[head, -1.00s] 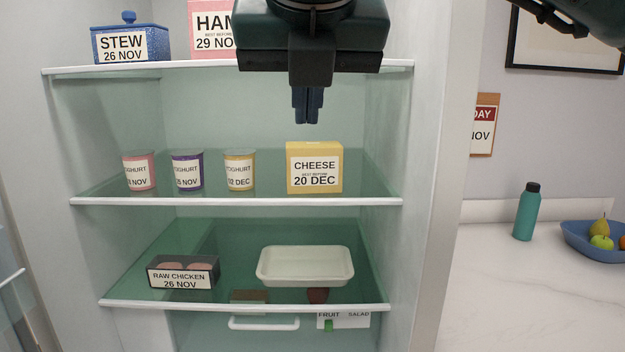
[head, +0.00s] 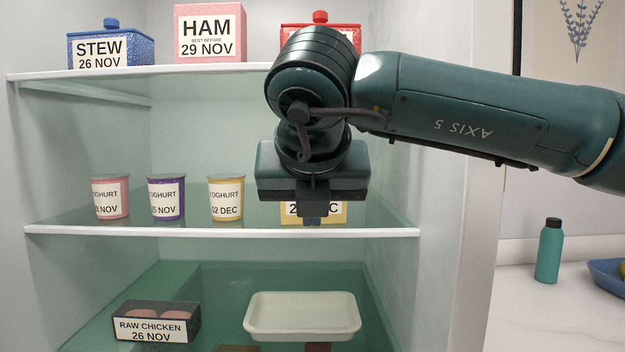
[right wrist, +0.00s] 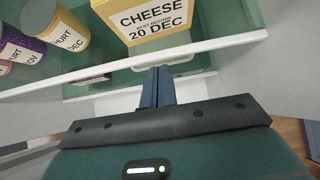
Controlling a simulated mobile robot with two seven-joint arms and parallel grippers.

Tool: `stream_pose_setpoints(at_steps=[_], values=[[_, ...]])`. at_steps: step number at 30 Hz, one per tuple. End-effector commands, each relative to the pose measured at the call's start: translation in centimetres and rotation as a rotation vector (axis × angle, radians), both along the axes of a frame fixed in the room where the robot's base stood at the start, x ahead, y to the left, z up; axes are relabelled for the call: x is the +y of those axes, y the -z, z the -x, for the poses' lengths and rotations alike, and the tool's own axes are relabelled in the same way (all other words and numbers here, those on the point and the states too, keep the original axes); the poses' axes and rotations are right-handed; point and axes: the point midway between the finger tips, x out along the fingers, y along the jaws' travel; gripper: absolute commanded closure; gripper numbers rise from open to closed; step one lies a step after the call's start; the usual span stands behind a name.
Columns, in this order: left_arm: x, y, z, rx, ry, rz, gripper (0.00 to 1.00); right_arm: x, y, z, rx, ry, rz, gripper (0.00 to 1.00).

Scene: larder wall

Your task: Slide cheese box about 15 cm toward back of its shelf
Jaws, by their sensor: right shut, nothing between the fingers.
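The yellow cheese box (head: 334,218) stands on the middle shelf (head: 140,230), right of the yoghurt pots, mostly hidden behind my right gripper in the head view. In the right wrist view the cheese box (right wrist: 150,22) shows its label, just beyond the white shelf edge. My right gripper (head: 312,220) is shut and empty, in front of the box. In the right wrist view its fingertips (right wrist: 158,72) point toward the box's front, with an apparent gap. I cannot tell the exact distance. My left gripper is not in view.
Yoghurt pots (head: 226,199) stand left of the box on the same shelf. Above are a stew pot (head: 110,47), a ham box (head: 210,33) and a red pot (head: 345,38). Below are raw chicken (head: 156,322) and a white tray (head: 302,316).

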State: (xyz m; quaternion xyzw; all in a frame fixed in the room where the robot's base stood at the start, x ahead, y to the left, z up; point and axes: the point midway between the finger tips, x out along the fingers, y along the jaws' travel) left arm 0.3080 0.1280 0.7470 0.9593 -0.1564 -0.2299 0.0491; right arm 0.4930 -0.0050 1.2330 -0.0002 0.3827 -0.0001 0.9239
Motion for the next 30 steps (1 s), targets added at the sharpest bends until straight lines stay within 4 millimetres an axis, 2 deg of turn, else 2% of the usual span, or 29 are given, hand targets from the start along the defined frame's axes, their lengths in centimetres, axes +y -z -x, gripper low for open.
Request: stream_pose_setpoints(at_steps=[2, 6, 9, 25, 30], values=[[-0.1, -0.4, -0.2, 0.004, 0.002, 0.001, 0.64, 0.0, 0.8, -1.2, 0.003, 0.001, 0.0, 1.0], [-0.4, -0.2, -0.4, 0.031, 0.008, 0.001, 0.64, -0.1, 0.5, -3.3, 0.002, 0.002, -0.001, 1.0], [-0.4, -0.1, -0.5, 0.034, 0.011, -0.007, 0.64, 0.0, 0.6, -4.2, 0.003, 0.001, -0.001, 1.0], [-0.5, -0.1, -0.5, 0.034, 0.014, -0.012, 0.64, 0.0, 0.8, -5.2, 0.002, 0.0, -0.001, 1.0], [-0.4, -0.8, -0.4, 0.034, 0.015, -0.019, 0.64, 0.1, 0.5, -8.3, 0.006, 0.004, -0.006, 1.0]])
